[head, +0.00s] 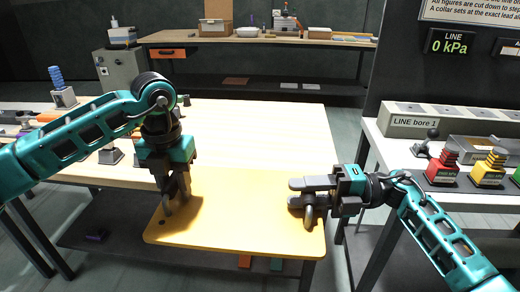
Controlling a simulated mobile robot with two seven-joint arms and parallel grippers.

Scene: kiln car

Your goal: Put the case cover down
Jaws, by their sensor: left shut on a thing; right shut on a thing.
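The case cover (245,215) is a flat yellow-orange panel with rounded corners. It is held roughly level over the near edge of the pale table (260,130), its near part sticking out past that edge. My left gripper (172,203) points down and is shut at the cover's left side, on what looks like a grey handle. My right gripper (300,190) comes in from the right and is shut on a grey ring-like handle at the cover's right side. The fingers partly hide both handles. I cannot tell whether the cover touches the table.
The middle and back of the pale table are clear. At the right, a white bench (390,150) holds a "LINE bore 1" block (405,122) and coloured stacked pieces (443,165). A back bench (180,37) carries boxes.

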